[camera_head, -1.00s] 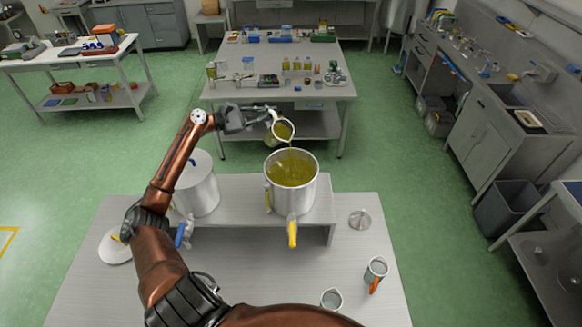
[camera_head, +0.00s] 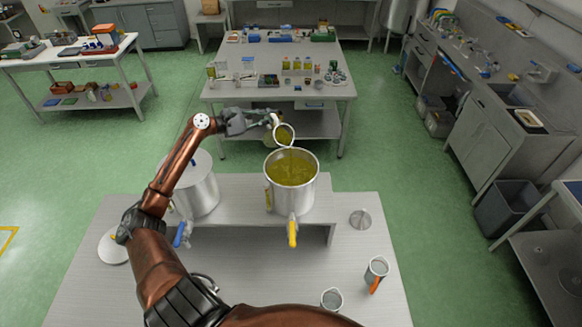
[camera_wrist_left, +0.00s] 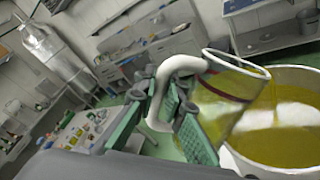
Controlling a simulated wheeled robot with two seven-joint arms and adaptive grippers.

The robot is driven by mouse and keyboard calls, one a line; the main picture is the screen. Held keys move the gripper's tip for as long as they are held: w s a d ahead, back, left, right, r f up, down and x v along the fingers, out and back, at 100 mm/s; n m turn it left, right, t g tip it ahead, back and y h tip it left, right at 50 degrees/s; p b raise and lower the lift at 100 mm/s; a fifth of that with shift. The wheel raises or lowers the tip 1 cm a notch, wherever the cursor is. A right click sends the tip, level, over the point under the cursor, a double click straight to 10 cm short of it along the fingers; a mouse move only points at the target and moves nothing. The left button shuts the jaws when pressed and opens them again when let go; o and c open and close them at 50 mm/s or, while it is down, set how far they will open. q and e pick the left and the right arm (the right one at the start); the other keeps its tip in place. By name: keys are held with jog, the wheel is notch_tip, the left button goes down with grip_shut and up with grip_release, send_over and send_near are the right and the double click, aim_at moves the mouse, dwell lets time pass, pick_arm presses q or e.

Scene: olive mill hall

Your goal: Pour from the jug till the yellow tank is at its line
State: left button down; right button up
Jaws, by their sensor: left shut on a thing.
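My left gripper (camera_head: 268,117) is shut on the handle of a clear jug (camera_head: 284,134) and holds it tilted above the tank with the yellow tap (camera_head: 293,200). In the left wrist view the jug (camera_wrist_left: 228,100) shows yellow-green oil inside, a red band and a pale handle (camera_wrist_left: 160,85) between the fingers. The open tank (camera_wrist_left: 290,160) stands below the lip and holds oil; a thin oil streak shows over it. A yellowish gauge strip (camera_head: 268,198) is on the tank's left side; its line is too small to read. My right gripper is out of view.
A second metal tank (camera_head: 198,190) with a blue tap (camera_head: 181,235) stands left on the same raised shelf, partly behind my arm.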

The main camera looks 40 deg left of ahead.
pick_arm(q)
jog(key=shift+d+f+m+b, duration=0.2)
jog(key=shift+f+m+b, duration=0.2)
jog(key=shift+b, duration=0.75)
jog(key=shift+f+b, duration=0.1)
jog(key=shift+b, duration=0.25)
jog(key=shift+d+f+b, duration=0.1)
jog(key=shift+b, duration=0.2)
jog(key=shift+s+d+m+y+b, duration=0.2)
jog(key=shift+m+b, duration=0.25)
jog(key=shift+b, duration=0.45)
jog(key=shift+d+m+y+b, duration=0.1)
jog(key=shift+d+m+b, duration=0.25)
jog(key=shift+b, duration=0.55)
jog(key=shift+d+r+m+b, duration=0.15)
jog(key=shift+r+m+b, duration=0.1)
jog(key=shift+m+b, duration=0.4)
dwell(0.8)
